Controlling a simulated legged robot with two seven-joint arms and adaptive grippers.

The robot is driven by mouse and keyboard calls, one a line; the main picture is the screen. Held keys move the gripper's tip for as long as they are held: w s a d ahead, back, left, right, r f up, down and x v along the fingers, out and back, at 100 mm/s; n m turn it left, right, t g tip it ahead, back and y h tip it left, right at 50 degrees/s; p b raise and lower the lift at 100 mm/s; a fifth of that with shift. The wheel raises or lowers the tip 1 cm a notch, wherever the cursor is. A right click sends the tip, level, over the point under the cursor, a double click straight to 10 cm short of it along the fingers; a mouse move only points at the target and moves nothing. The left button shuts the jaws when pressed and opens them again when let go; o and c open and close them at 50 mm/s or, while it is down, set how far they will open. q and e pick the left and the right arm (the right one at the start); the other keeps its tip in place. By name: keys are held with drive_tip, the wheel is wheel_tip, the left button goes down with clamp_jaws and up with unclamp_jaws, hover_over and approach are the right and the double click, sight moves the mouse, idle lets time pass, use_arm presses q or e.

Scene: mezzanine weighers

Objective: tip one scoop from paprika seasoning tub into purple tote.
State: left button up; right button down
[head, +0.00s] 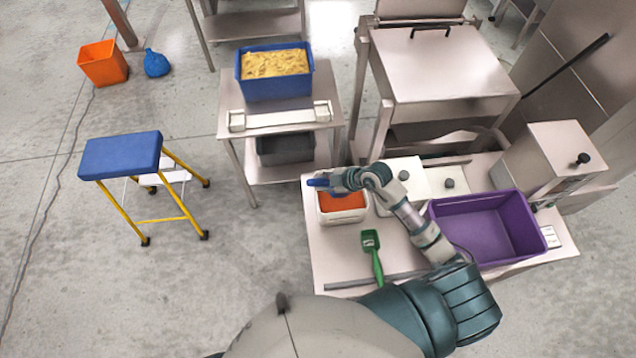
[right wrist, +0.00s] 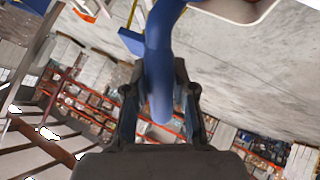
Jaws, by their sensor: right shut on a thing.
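The paprika seasoning tub is a white tub (head: 343,217) with orange-red powder in it, at the left end of the steel bench. My right gripper (head: 343,180) is above its far edge, shut on a blue scoop (head: 317,182). In the right wrist view, the blue handle (right wrist: 161,62) runs between the fingers of my right gripper (right wrist: 160,98). The scoop's bowl is mostly out of sight, and I cannot tell whether it holds powder. The purple tote (head: 482,232) stands on the right of the bench and looks empty. My left gripper is not in view.
A green scoop (head: 371,252) lies on the bench (head: 333,262) in front of the tub. Lidded containers (head: 447,181) stand behind my forearm. A blue tote of yellow food (head: 274,88) is on a side table. A blue-topped step stool (head: 121,155) stands on the floor left.

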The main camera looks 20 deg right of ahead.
wheel_tip(320, 180, down, 8)
drive_tip(key=n+h+b, duration=0.1)
drive_tip(key=h+b, duration=0.1)
drive_tip(key=shift+s+r+h, duration=0.2)
drive_tip(key=shift+h, duration=0.2)
drive_tip(key=shift+f, duration=0.15)
idle(0.9)
